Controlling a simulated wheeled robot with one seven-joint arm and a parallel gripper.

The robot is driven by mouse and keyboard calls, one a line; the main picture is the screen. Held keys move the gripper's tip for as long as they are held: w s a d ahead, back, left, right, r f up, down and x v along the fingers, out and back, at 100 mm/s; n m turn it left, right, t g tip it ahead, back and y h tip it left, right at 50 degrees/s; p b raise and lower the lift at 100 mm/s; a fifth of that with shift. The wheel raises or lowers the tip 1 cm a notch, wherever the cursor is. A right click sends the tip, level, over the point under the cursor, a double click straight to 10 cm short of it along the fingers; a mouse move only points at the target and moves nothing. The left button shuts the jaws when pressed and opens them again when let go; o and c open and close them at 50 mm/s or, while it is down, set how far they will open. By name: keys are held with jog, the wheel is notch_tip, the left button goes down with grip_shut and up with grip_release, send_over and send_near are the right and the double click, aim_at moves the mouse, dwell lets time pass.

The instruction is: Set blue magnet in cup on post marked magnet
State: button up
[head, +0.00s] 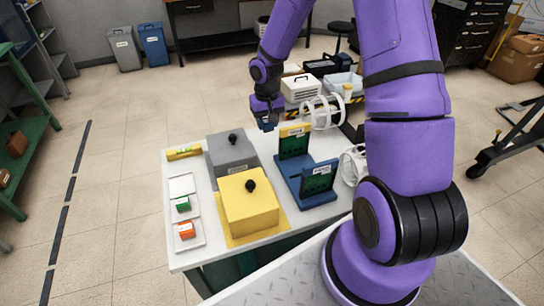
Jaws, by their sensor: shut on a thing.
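My gripper (268,121) hangs over the back of the white table, behind the grey box and left of the upright green panel. It is shut on a small blue block (267,128), which looks like the blue magnet; the fingers hide part of it. I cannot make out a cup on a post marked magnet. White ring-shaped coil frames (322,112) stand at the back right, and another (354,165) is partly hidden by my arm.
A grey box (232,155) and a yellow box (249,207), both black-knobbed, stand on the table (192,258). Right of them is a blue stand (300,182) with green panels. A white tray (187,215) holds green and orange blocks. A yellow level (184,152) lies back left.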

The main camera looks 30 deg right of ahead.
aim_at(268, 150)
jog(key=shift+f, duration=4.35)
jog(key=shift+f, duration=0.15)
jog(key=o, duration=1)
jog(key=shift+o, duration=0.2)
